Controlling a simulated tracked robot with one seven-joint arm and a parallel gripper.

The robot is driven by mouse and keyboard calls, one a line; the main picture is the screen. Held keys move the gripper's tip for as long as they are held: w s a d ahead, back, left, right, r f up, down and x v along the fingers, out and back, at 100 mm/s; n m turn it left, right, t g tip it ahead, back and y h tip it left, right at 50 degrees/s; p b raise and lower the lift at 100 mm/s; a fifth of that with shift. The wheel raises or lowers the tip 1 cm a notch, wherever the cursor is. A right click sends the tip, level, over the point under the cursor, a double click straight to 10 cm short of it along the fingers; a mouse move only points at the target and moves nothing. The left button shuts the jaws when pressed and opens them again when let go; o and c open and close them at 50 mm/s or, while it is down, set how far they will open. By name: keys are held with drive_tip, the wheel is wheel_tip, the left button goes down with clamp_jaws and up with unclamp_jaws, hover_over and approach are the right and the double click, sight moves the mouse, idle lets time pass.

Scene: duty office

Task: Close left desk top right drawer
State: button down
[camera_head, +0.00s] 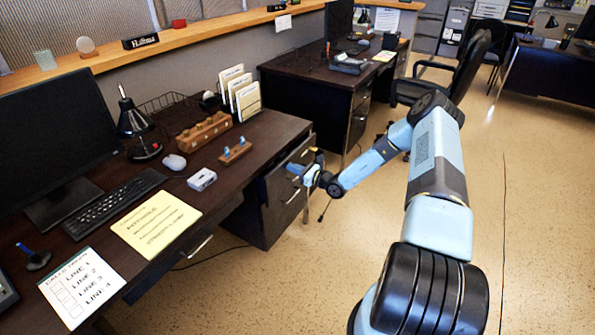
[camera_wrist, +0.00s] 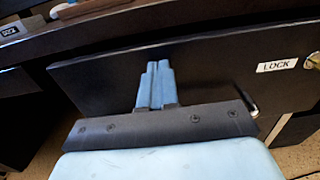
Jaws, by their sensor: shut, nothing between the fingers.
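The left desk (camera_head: 255,135) is dark wood, with a drawer stack under its right end. Its top right drawer (camera_head: 273,178) has a dark front, partly hidden by my gripper. In the wrist view the dark drawer front (camera_wrist: 225,70) fills the middle, with a white LOCK label (camera_wrist: 277,65) at its right. Its top edge seems to stand out from the desk edge above; how far is unclear. My gripper (camera_head: 296,171) is shut and empty in front of this drawer. Its fingertips (camera_wrist: 157,66) point at the front; I cannot tell whether they touch it.
A lower drawer handle (camera_head: 293,197) shows below. A second dark desk (camera_head: 330,90) and a black chair (camera_head: 440,80) stand behind. The floor (camera_head: 545,230) to the right is clear. A keyboard (camera_head: 112,203) and a yellow paper (camera_head: 155,224) lie on the left desk.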

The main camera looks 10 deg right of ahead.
sight(284, 163)
drive_tip(key=shift+a, duration=0.1)
drive_tip(key=x, duration=0.4)
drive_tip(key=shift+w+a, duration=0.15)
drive_tip(key=shift+w, duration=0.05)
drive_tip(key=shift+a+r, duration=0.1)
drive_tip(key=shift+r, duration=0.1)
drive_tip(key=shift+w, duration=0.1)
